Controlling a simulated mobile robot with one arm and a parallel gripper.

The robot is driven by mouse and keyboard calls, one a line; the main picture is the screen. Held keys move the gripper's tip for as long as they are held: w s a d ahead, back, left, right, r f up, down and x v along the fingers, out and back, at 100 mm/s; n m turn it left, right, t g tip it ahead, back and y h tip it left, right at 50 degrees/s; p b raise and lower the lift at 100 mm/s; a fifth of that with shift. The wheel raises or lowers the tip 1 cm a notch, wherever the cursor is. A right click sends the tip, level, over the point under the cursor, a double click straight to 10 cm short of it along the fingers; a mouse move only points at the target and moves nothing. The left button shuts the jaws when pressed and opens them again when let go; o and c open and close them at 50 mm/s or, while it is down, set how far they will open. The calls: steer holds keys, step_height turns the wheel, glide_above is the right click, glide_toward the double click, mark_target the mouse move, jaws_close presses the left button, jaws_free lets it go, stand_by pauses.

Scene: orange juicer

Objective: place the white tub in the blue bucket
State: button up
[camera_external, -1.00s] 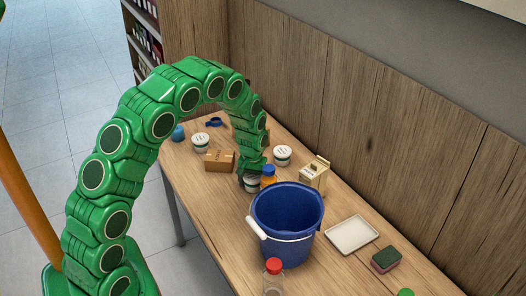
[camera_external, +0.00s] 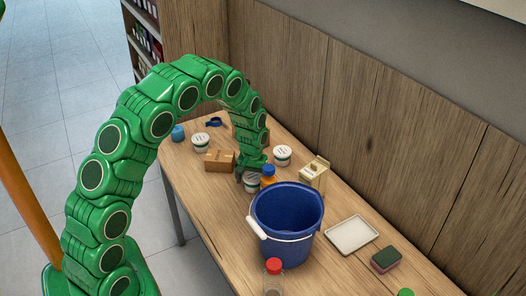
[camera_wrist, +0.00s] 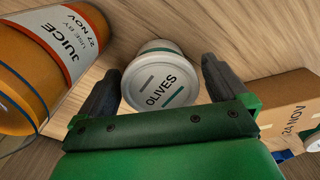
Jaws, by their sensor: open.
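A white tub (camera_wrist: 160,82) labelled "OLIVES" stands on the table between the open fingers of my gripper (camera_wrist: 160,88) in the wrist view. Both fingers appear apart from its sides. In the external view my gripper (camera_external: 250,178) is low over the table, behind the bucket, and partly hides this tub (camera_external: 252,186). The blue bucket (camera_external: 284,212) stands upright on the table with its white handle hanging at the front. Two similar white tubs stand further off, one at the left (camera_external: 200,143) and one at the right (camera_external: 282,156).
An orange juice bottle (camera_wrist: 48,62) is close on the left of my gripper, and a cardboard box (camera_wrist: 285,102) is close on the right. A carton (camera_external: 314,174), white tray (camera_external: 352,235), sponge (camera_external: 386,260) and red-capped bottle (camera_external: 273,278) surround the bucket.

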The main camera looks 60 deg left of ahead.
step_height(320, 180, up, 11)
steer(key=shift+r, duration=0.1)
stand_by(0.3)
stand_by(0.4)
step_height(320, 180, up, 5)
steer(key=m+g, duration=0.1)
steer(key=m, duration=1.5)
glide_above(255, 177)
steer(key=shift+y, duration=0.4)
step_height(255, 177, down, 7)
steer(key=shift+f, duration=0.15)
steer(key=shift+s+a+f, duration=0.1)
steer(key=shift+a+f, duration=0.1)
steer(key=shift+f, duration=1.8)
steer(key=shift+s+a+f, duration=0.1)
steer(key=shift+a+f, duration=0.1)
steer(key=shift+f, duration=1.75)
steer(key=c, duration=1.1)
steer(key=shift+c, duration=0.3)
steer(key=shift+r, duration=0.15)
